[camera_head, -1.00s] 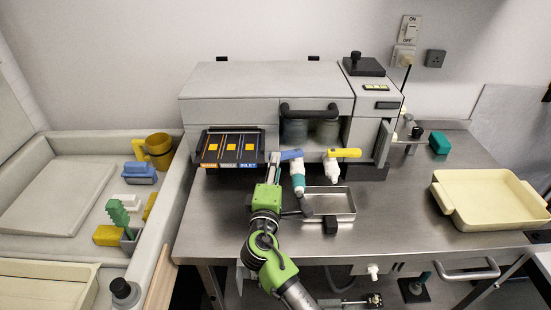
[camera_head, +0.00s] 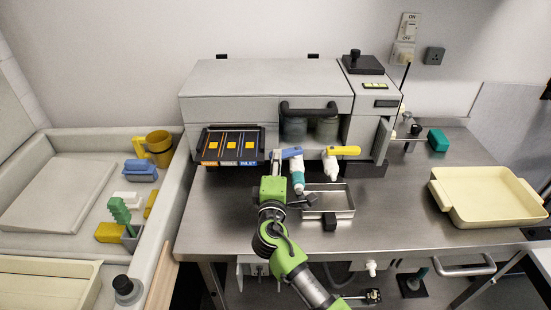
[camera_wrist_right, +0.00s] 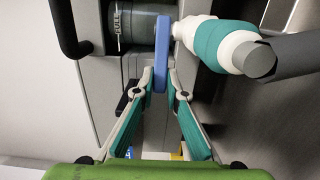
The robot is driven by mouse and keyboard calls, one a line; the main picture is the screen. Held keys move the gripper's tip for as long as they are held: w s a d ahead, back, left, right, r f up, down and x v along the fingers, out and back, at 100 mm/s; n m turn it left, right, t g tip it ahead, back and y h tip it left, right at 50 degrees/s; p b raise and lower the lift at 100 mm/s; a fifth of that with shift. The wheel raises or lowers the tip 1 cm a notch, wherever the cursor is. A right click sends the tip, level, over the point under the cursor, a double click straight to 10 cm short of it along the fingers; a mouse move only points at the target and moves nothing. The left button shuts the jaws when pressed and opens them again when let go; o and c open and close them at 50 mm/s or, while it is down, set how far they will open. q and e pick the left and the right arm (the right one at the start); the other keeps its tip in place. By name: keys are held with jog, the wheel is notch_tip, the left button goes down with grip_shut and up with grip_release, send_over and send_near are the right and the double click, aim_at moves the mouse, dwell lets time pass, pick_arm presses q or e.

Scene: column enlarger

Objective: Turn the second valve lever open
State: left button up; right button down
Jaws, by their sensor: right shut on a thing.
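Two valves hang at the front of the grey machine. The left one has a blue lever (camera_head: 290,153) on a white and teal body (camera_head: 298,179) with a dark grey spout. The right one has a yellow lever (camera_head: 345,150) on a white body (camera_head: 330,168). Both levers lie roughly sideways across the front. My right gripper (camera_head: 275,159) is at the left end of the blue lever. In the right wrist view, its teal-padded fingertips are shut on the blue lever (camera_wrist_right: 160,50), one on each side. My left gripper is not in view.
A metal tray (camera_head: 342,212) sits in front of the valves. A dark panel with labelled slots (camera_head: 212,142) is left of my right gripper. A cream basin (camera_head: 437,198) stands at the right. The steel counter (camera_head: 400,220) is clear between tray and basin.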

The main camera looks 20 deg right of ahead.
jog(key=n+y, duration=0.1)
jog(key=y, duration=0.1)
jog(key=s+d+n+y+p, duration=0.1)
jog(key=y, duration=0.1)
jog(key=s+n+t+y+p, duration=0.1)
jog(key=shift+s+d+n+y, duration=0.1)
jog(key=shift+d+n+y, duration=0.05)
jog(key=shift+n+y, duration=0.25)
jog(key=c, duration=2)
grip_release()
jog(key=shift+c, duration=0.2)
jog(key=s, duration=1.2)
